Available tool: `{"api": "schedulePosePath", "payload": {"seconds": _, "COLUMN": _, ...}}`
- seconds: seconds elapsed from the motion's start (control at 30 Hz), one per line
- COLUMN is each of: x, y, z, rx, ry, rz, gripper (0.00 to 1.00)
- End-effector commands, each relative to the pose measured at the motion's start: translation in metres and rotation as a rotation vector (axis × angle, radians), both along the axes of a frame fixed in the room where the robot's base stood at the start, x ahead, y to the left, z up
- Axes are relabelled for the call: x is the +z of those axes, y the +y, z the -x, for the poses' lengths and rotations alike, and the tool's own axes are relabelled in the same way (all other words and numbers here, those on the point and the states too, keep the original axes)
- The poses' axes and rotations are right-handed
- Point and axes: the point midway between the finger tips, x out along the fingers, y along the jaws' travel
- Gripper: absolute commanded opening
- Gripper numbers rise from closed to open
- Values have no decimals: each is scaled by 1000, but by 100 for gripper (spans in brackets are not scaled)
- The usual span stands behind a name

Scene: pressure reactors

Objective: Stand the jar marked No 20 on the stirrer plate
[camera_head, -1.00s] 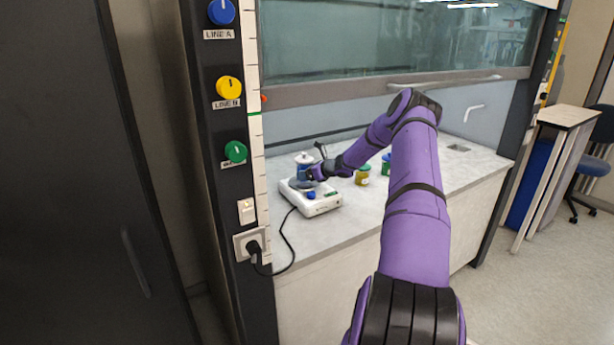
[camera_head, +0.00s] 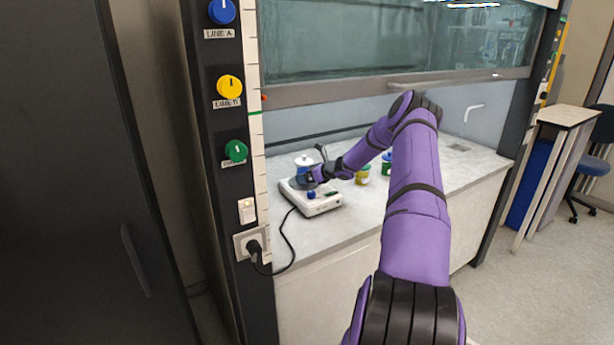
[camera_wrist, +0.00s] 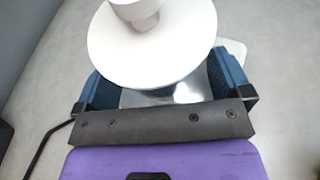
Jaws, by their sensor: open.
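The stirrer plate (camera_head: 316,207) is a white box with a blue knob, on the left of the fume hood bench. A jar with a white lid (camera_head: 304,160) stands at the plate; no number is readable on it. In the wrist view its round white lid with a knob (camera_wrist: 150,40) fills the top middle. My gripper (camera_head: 312,178) is at the jar, low over the plate. In the wrist view my gripper (camera_wrist: 162,88) is open, with one blue finger on each side of the jar. The lid hides the jar's body and its base there.
A jar with a green lid and yellowish contents (camera_head: 362,175) and a green jar with a blue lid (camera_head: 387,163) stand right of the plate. A black cable (camera_head: 283,232) runs from the plate to the wall socket (camera_head: 250,245). The bench front right is clear.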

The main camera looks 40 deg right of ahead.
Motion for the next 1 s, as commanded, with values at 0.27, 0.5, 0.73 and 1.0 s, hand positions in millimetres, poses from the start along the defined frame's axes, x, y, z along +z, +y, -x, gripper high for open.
{"api": "schedulePosePath", "payload": {"seconds": 0.27, "x": 20, "y": -12, "z": 46, "rx": -4, "ry": 1, "rz": 2, "gripper": 97}}
{"api": "schedulePosePath", "payload": {"seconds": 0.5, "x": 36, "y": -20, "z": 85, "rx": -3, "ry": 1, "rz": 1, "gripper": 97}}
{"api": "schedulePosePath", "payload": {"seconds": 0.73, "x": 44, "y": -23, "z": 103, "rx": -1, "ry": 0, "rz": 1, "gripper": 97}}
{"api": "schedulePosePath", "payload": {"seconds": 1.0, "x": 44, "y": -23, "z": 105, "rx": -1, "ry": 0, "rz": 0, "gripper": 97}}
